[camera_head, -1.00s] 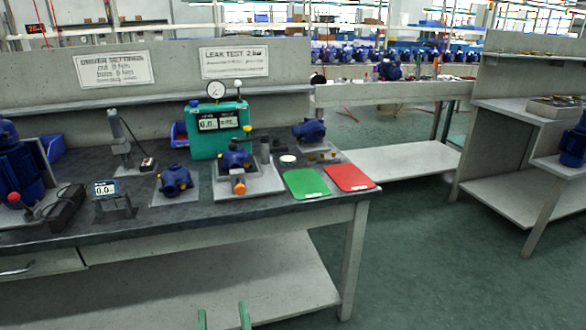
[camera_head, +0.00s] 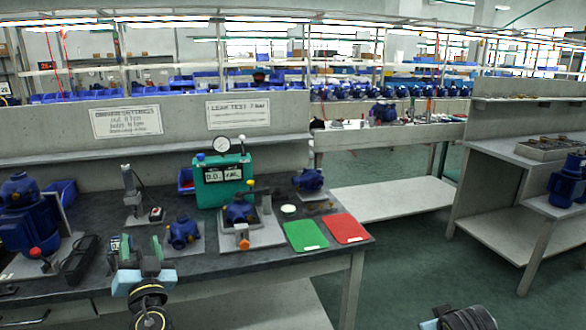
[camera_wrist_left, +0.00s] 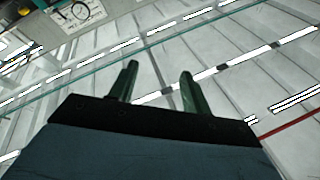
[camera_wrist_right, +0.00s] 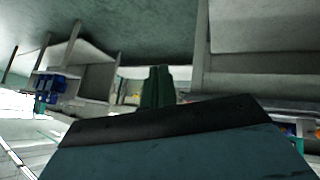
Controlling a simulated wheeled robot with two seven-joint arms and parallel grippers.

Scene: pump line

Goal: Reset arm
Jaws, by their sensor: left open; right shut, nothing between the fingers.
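My left gripper (camera_head: 141,249) is raised at the front edge of the dark workbench, fingers pointing up and apart, with nothing between them. In the left wrist view its two green fingers (camera_wrist_left: 158,85) stand open against the ceiling. My right arm shows only as a dark part at the bottom right of the head view; its fingers are not seen there. In the right wrist view the right gripper (camera_wrist_right: 157,88) has its green fingers together and empty.
The bench (camera_head: 240,268) holds a teal leak tester (camera_head: 222,182), blue pump parts (camera_head: 183,232), a green mat (camera_head: 306,236) and a red mat (camera_head: 345,229). A shelf unit (camera_head: 510,150) stands at the right. Green floor between them is clear.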

